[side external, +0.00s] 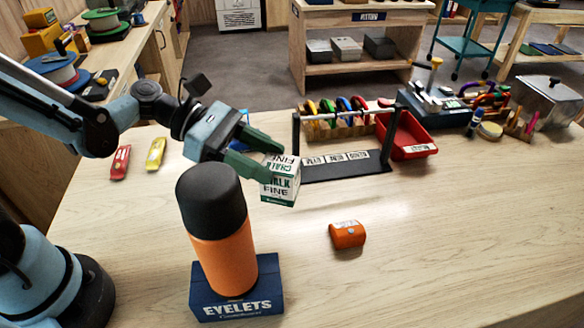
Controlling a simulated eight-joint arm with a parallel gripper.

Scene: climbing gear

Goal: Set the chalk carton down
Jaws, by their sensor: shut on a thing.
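The chalk carton (281,182) is a small white and green box marked "CHALK FINE". My gripper (262,158) has green fingers and is shut on the carton near its top. The carton looks slightly tilted and appears to be held above the wooden table (420,240), in front of the black rack. How far it is above the table is hard to tell. The finger on the far side is partly hidden by the carton.
An orange bottle with a black cap (222,262) stands on a blue "EYELETS" box (238,296) in front. An orange block (347,234) lies to the right. Behind are a labelled rack (345,168) and a red tray (408,140). Red (120,162) and yellow (155,153) items lie left.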

